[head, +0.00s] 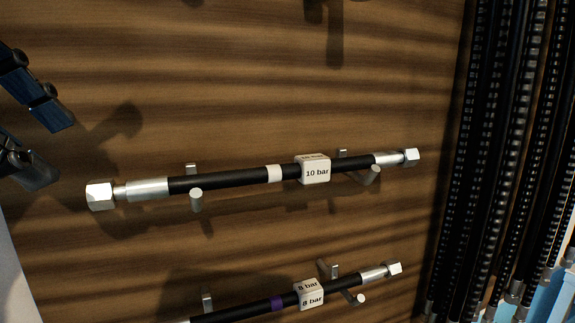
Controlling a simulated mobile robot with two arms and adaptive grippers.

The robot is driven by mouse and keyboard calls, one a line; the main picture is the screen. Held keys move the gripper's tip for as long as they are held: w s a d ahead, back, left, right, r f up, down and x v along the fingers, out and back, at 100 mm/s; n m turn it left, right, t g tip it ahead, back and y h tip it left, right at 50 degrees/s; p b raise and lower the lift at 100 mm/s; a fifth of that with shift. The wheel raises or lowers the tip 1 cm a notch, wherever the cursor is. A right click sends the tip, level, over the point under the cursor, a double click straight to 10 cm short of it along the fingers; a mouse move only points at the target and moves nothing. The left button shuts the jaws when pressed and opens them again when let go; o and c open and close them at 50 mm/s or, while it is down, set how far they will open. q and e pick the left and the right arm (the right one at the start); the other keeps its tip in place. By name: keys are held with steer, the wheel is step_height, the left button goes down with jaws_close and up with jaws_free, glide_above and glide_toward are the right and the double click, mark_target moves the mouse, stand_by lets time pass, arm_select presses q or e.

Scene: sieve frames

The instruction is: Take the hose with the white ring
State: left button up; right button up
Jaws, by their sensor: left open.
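The hose with the white ring (235,179) is black with silver end fittings. It lies nearly level across two pegs on a wooden board, its right end slightly higher. Its white ring (274,173) is near the middle, just left of a white tag reading "10 bar" (316,173). My left gripper (52,150) is at the left edge, open and empty, above and left of the hose's left hex nut (100,196), apart from it. My right gripper is not in view.
Below, a second black hose (240,312) with a purple ring (278,303) and an "8 bar" tag (309,299) rests on pegs, its left end cut off. Several dark ribbed lengths (490,150) hang at the right. The board above the upper hose is mostly clear.

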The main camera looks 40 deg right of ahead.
mark_target(100, 184)
arm_select(q)
steer(key=shift+x, duration=1.2)
steer(key=shift+d+f+p, duration=0.15)
steer(key=shift+d+p, duration=0.15)
steer(key=shift+p, duration=0.25)
steer(key=p+x, duration=0.1)
steer(key=x, duration=0.2)
steer(key=shift+w+d+f+p, duration=0.1)
steer(key=shift+w+f+p, duration=0.15)
steer(key=shift+p, duration=0.1)
steer(key=shift+w+d+f, duration=0.1)
steer(key=shift+d+f, duration=0.15)
steer(key=shift+f, duration=0.1)
steer(key=shift+a, duration=0.1)
jaws_close()
steer(key=shift+r, duration=0.1)
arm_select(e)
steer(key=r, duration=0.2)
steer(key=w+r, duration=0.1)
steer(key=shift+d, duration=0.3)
